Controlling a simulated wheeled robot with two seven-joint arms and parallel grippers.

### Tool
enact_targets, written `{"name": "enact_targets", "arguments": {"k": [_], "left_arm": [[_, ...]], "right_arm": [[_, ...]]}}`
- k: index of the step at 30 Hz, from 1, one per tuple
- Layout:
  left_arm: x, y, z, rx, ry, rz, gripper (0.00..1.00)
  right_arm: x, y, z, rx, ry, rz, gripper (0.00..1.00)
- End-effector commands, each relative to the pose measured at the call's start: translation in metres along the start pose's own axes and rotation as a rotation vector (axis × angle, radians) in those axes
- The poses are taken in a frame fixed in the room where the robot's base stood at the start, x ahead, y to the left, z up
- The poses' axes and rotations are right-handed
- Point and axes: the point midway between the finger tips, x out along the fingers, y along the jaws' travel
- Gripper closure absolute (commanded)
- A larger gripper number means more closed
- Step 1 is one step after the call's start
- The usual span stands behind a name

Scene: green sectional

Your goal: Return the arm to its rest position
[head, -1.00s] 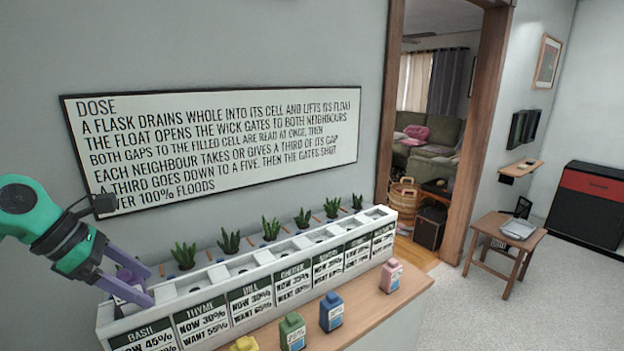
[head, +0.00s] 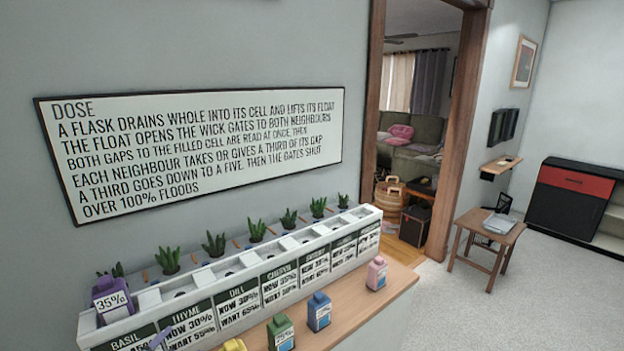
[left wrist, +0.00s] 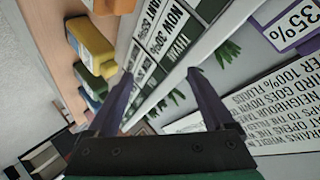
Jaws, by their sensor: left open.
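My left gripper (left wrist: 160,90) shows in the left wrist view, open, with two dark purple fingers and nothing between them. It is in front of the planter's labels. In the head view only what looks like a purple fingertip (head: 157,340) shows at the bottom edge. A purple flask marked 35% (head: 112,298) stands at the planter's left end, above the BASIL label; it also shows in the left wrist view (left wrist: 292,28), apart from the fingers. The white planter (head: 330,237) has a row of cells. My right gripper is not in view.
Yellow (head: 233,345), green (head: 281,333), blue (head: 319,312) and pink (head: 377,273) flasks stand on the wooden counter (head: 395,287) before the planter. Small green plants (head: 214,244) line its back. A DOSE sign (head: 200,150) hangs above. Open floor lies at the right.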

Motion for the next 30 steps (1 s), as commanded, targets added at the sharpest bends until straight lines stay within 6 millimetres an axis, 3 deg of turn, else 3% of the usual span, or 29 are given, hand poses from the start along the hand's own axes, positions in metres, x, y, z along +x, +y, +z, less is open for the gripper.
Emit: {"name": "enact_targets", "arguments": {"k": [1,3,6,13,23,26,30], "left_arm": [[-0.007,0.02,0.024,-0.08,-0.09,0.066,0.14],[-0.019,0.045,0.051,-0.172,-0.206,0.147,0.14],[-0.04,0.077,0.083,-0.276,-0.353,0.249,0.14],[-0.099,0.138,0.13,-0.45,-0.644,0.453,0.14],[-0.031,0.218,0.211,-0.43,-0.703,0.479,0.14],[-0.015,0.25,0.248,-0.422,-0.722,0.488,0.14],[-0.005,0.305,0.322,-0.407,-0.76,0.505,0.14]], "right_arm": [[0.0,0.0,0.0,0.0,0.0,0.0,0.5],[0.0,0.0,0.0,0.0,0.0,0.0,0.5],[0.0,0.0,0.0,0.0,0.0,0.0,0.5],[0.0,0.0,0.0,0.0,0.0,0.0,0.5],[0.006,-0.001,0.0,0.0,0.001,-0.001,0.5],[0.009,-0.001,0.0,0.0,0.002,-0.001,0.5],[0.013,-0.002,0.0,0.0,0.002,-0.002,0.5]]}}
